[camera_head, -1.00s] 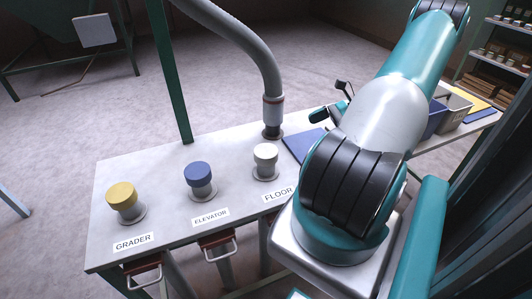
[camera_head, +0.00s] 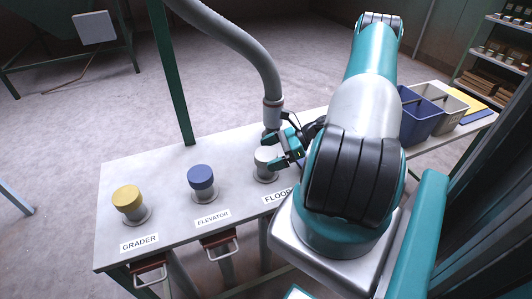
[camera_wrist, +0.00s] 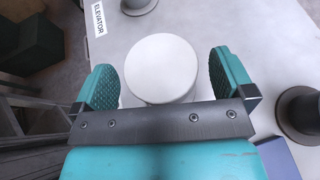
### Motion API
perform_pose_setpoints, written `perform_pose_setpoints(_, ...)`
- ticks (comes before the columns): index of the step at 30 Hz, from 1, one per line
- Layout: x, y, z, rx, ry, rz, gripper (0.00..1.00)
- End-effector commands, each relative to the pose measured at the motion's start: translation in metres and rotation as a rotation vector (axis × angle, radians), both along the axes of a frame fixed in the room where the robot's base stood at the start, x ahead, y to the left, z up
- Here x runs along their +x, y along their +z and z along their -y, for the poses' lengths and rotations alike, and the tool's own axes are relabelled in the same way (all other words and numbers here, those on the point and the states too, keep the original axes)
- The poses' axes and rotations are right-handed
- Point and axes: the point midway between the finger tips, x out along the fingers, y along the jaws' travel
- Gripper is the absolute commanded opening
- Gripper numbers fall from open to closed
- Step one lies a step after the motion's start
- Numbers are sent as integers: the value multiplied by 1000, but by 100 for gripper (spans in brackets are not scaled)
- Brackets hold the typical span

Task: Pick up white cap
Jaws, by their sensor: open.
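The white cap (camera_head: 264,155) sits on its short post above the FLOOR label on the grey table, partly hidden by my gripper in the head view. In the wrist view the white cap (camera_wrist: 161,68) is a round white disc between the two teal fingers. My gripper (camera_head: 283,147) is open, with one finger on each side of the cap. In the wrist view my gripper (camera_wrist: 163,80) shows a gap between each finger and the cap, so I see no contact.
A blue cap (camera_head: 200,177) and a yellow cap (camera_head: 127,198) stand on posts to the left. A grey hose (camera_head: 262,70) comes down to the table just behind the white cap. A blue bin (camera_head: 420,118) and a grey bin (camera_head: 447,98) stand at the right.

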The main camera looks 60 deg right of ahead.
Motion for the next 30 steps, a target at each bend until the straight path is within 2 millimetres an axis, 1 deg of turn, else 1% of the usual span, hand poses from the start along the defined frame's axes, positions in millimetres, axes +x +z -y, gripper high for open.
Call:
perform_pose_setpoints(3, 5, -3, -6, 0, 1, 0, 100)
perform_pose_setpoints(9, 6, -4, -6, -1, -1, 0, 100)
perform_pose_setpoints(10, 6, -4, -6, -1, -1, 0, 98)
perform_pose_setpoints(11, 6, -4, -6, -1, -1, 0, 91)
perform_pose_setpoints(12, 6, -4, -6, -1, -1, 0, 82)
perform_pose_setpoints(14, 6, -4, -6, -1, -1, 0, 68)
perform_pose_setpoints(15, 6, -4, -6, -1, -1, 0, 59)
perform_pose_setpoints(16, 6, -4, -6, -1, -1, 0, 55)
perform_pose_setpoints(25, 6, -2, -6, 0, -1, 0, 55)
perform_pose_setpoints(30, 6, 10, -5, -2, -1, 1, 55)
